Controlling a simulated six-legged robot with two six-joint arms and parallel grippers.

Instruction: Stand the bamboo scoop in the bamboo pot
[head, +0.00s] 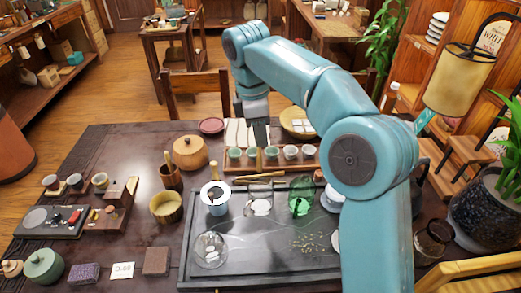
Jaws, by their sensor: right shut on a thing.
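My right gripper (261,132) points down over the row of small cups at the back of the table. It is shut on a narrow tan piece (258,159) that hangs below the fingertips and looks like the bamboo scoop; the fingers hide its upper part. A yellowish bamboo pot (166,209) stands left of the tray, to the left of and nearer than the gripper. A darker brown holder (171,178) with a thin stick in it stands just behind the pot. My left gripper is not in view.
A dark tea tray (240,277) bears a blue-and-white cup (217,202), a green glass (300,197) and a clear glass vessel (210,250). A round wooden box (190,152) stands behind the holder. My right arm covers the table's right part.

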